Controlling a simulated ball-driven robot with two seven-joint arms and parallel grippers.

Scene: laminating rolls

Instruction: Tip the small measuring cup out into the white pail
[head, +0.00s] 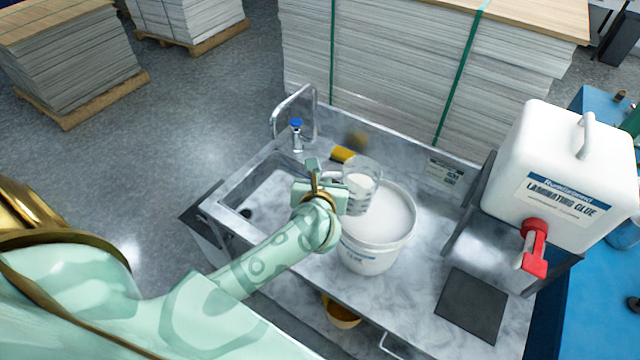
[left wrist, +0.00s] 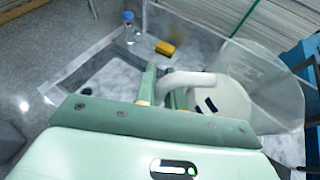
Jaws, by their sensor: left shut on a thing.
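The small measuring cup (head: 361,190) is clear with dark markings. It is held above the left part of the white pail (head: 368,260), its rim facing up and at most slightly tilted. White shows in it, but I cannot tell contents from the pail behind. The pail stands on the counter and is open, with a white surface inside. My left gripper (head: 326,188) is shut on the cup's handle. In the left wrist view the fingers (left wrist: 163,88) close on the whitish handle, and the clear cup (left wrist: 275,88) is at the right. My right gripper is not in view.
A sink basin (head: 262,190) with a blue-topped tap (head: 296,130) lies left of the pail. A yellow sponge (head: 342,154) lies behind the cup. A laminating glue container (head: 568,180) with a red spigot stands right, above a dark mat (head: 471,305). Paper stacks (head: 430,70) stand behind the counter.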

